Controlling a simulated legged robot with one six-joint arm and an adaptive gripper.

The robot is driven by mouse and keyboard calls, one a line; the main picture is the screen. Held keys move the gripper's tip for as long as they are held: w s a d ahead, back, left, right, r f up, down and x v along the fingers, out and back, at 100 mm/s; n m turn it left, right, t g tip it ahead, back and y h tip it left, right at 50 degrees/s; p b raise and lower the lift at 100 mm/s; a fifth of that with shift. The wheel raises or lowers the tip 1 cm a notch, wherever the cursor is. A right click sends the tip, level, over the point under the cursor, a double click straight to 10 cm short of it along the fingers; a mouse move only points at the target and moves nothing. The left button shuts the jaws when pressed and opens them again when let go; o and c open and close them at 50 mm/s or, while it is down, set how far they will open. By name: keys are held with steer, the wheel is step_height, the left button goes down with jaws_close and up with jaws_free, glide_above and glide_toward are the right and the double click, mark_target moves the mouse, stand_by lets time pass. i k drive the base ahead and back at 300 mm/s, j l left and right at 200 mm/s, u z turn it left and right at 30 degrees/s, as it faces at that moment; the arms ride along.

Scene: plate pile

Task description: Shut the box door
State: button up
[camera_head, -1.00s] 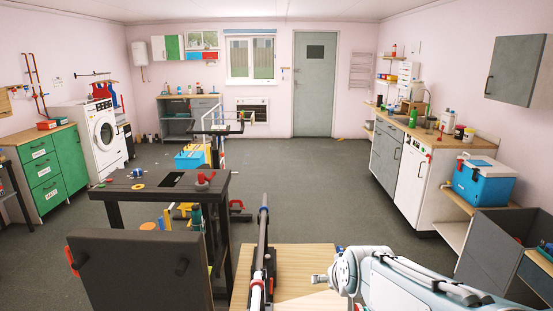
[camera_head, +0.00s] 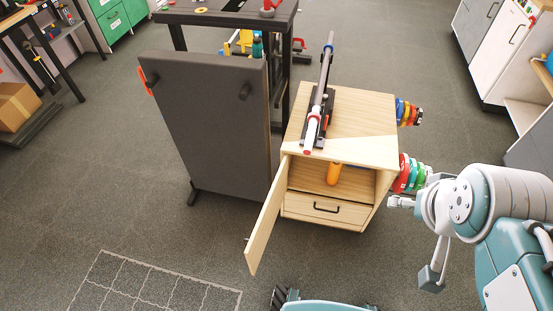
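The box is a pale wooden cabinet (camera_head: 350,122) standing on the floor in the middle of the head view. Its door (camera_head: 268,216) is hinged at the left front edge and stands wide open, swung out toward me. The upper compartment is exposed, and an orange cylindrical thing (camera_head: 333,174) shows at its opening. Below it is a closed drawer (camera_head: 325,208) with a dark handle. Part of my arm shows at the right, beside and in front of the cabinet, apart from the door. I cannot make out the gripper's fingers.
A dark upright panel (camera_head: 208,120) stands close left of the door. A long tool (camera_head: 320,100) lies on the cabinet top. Coloured discs (camera_head: 408,173) hang on the cabinet's right side. Floor is clear in front and to the left, where a white grid (camera_head: 155,285) is marked.

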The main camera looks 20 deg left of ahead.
mark_target(253, 251)
steer(key=j+z, duration=0.1)
steer(key=j, duration=0.45)
steer(key=j+z, duration=0.15)
steer(key=j, duration=0.4)
steer(key=k+j+z, duration=0.1)
steer(key=j, duration=0.45)
steer(key=k+j+z, duration=0.1)
steer(key=j, duration=0.4)
steer(key=k+l+u, duration=0.3)
steer(key=l+u, duration=0.2)
